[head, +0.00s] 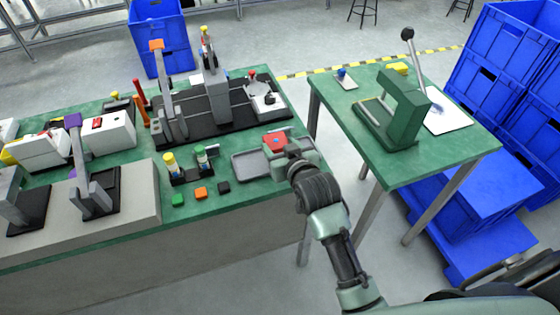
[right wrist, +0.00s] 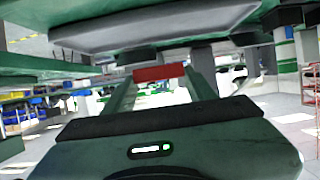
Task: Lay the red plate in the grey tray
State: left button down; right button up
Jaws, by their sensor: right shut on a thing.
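The red plate (head: 274,140) is at the tip of my right gripper (head: 284,148), which is shut on it. The plate also shows as a red strip between the fingers in the right wrist view (right wrist: 160,73). The grey tray (head: 236,170) lies on the green bench top near its right end, with a raised rim and an empty-looking visible floor. The plate is at the tray's back right side; I cannot tell whether it is over the rim or beside it, or its height. The gripper hides part of the tray's right side. My left gripper is not in view.
Left of the tray stand a black holder with yellow- and green-topped bottles (head: 190,170) and small green, orange and black blocks (head: 200,193). Fixtures (head: 215,95) stand behind. A gap separates the bench from a green side table (head: 440,150) with a press.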

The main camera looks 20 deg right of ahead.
jog(key=shift+f, duration=2.75)
jog(key=shift+f, duration=0.15)
jog(key=o, duration=1.3)
jog(key=shift+o, duration=0.2)
jog(key=shift+r, duration=0.2)
jog(key=shift+s, duration=0.4)
jog(key=v, duration=1.1)
jog(key=shift+r, duration=0.2)
